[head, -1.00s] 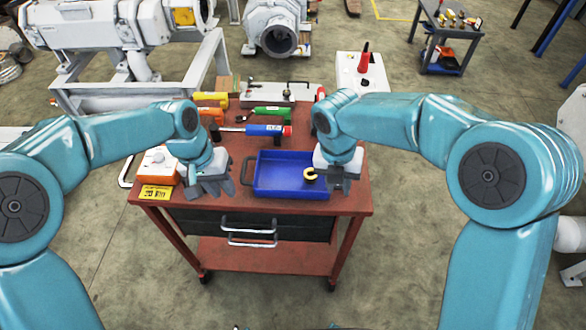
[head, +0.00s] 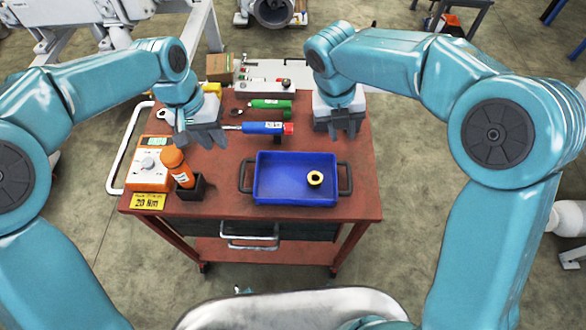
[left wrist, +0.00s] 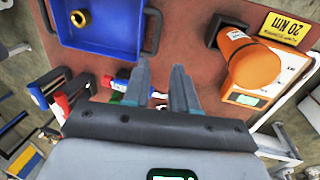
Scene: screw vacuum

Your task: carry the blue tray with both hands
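The blue tray (head: 290,188) lies flat on the red cart top, with a dark handle on its left (head: 246,175) and right (head: 345,178) ends. A small brass-coloured ring (head: 315,178) sits inside it. My left gripper (head: 205,143) is open and empty, above the cart to the upper left of the tray. In the left wrist view its two fingers (left wrist: 169,88) are apart, and the tray (left wrist: 115,35) shows beyond them. My right gripper (head: 342,134) is above the cart behind the tray's right end, apart from the handle. Its fingers look parted and empty.
The cart top (head: 352,205) is bare around the tray's right side.

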